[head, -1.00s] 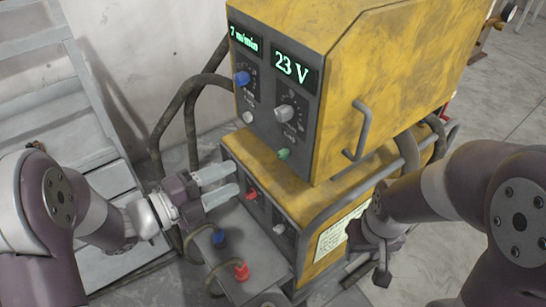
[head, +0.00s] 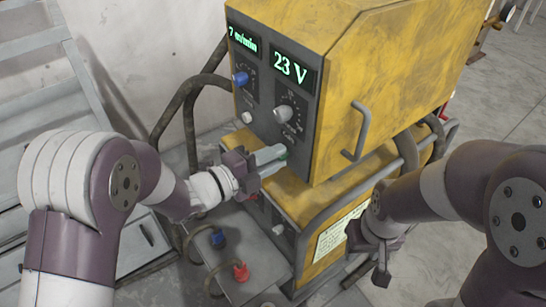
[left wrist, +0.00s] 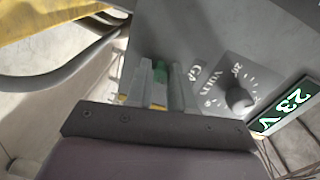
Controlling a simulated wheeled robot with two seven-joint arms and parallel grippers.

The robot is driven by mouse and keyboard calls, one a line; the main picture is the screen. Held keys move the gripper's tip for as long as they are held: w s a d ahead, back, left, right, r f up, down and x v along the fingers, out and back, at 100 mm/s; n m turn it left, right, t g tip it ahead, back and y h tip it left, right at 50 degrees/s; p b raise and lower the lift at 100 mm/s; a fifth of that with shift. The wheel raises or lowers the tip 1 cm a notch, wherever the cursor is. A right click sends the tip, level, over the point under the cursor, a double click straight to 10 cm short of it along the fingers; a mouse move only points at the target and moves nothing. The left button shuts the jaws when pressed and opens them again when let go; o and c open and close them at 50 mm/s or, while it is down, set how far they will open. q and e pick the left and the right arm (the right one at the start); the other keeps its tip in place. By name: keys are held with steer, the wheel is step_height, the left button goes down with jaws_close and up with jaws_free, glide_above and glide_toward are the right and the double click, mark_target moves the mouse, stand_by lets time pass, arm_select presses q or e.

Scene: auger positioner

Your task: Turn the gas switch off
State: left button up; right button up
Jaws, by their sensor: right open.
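The gas switch is a small green knob (left wrist: 160,72) low on the machine's grey front panel, with faint lettering beside it. My left gripper (head: 282,157) reaches the panel there. In the left wrist view, the left gripper's fingers (left wrist: 161,85) lie on either side of the green knob, with a narrow gap between them. I cannot tell whether they press on it. In the head view the fingers largely hide the knob. My right gripper (head: 381,262) is open and empty, low beside the machine's right side, away from the panel.
The yellow machine (head: 400,80) shows 23 V on a display (head: 291,68). A grey dial (head: 283,113), a blue knob (head: 241,78) and a white button (head: 247,117) sit on the panel. Blue (head: 218,238) and red (head: 240,271) connectors stand below. A metal handle (head: 359,130) juts from the side.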

arm_select(q)
jaws_close()
steer(key=shift+f+n+g+h+p, duration=0.25)
steer(key=shift+n+p, duration=1.75)
steer(key=shift+n, duration=2.25)
steer(key=shift+r+n+g+h+p, duration=0.1)
steer(key=shift+n+h+p, duration=0.25)
steer(key=shift+n+p, duration=2.8)
steer(key=n+b, duration=0.2)
steer(key=shift+f+n, duration=0.1)
steer(key=shift+n, duration=0.2)
